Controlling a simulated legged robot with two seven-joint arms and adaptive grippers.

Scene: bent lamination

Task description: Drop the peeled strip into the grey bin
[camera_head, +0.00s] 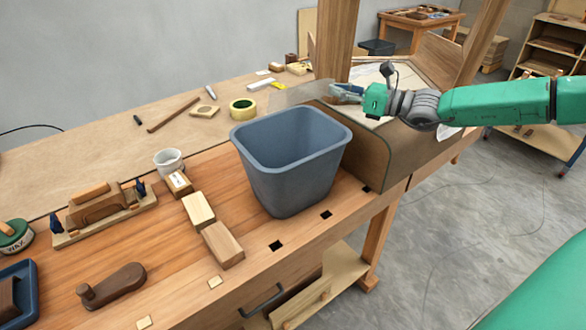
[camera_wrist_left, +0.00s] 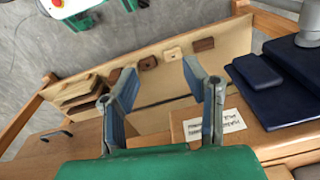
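The grey bin (camera_head: 292,175) stands upright on the wooden workbench in the head view; its visible inside looks empty. A pale, see-through strip (camera_head: 298,93) extends left from my right gripper (camera_head: 337,92), beyond the bin's far rim in the picture. The right gripper appears shut on one end of the strip. The strip's thin edges are hard to make out, and its height above the bench is unclear. My left gripper (camera_wrist_left: 158,78) shows in the left wrist view with its fingers apart and nothing between them.
A curved form (camera_head: 372,160) stands right of the bin. Wooden blocks (camera_head: 222,243), a white cup (camera_head: 169,161), a plane (camera_head: 98,205) and a tape roll (camera_head: 243,106) lie around the bin's left side. In the left wrist view, a shelf (camera_wrist_left: 225,45) holds wood pieces.

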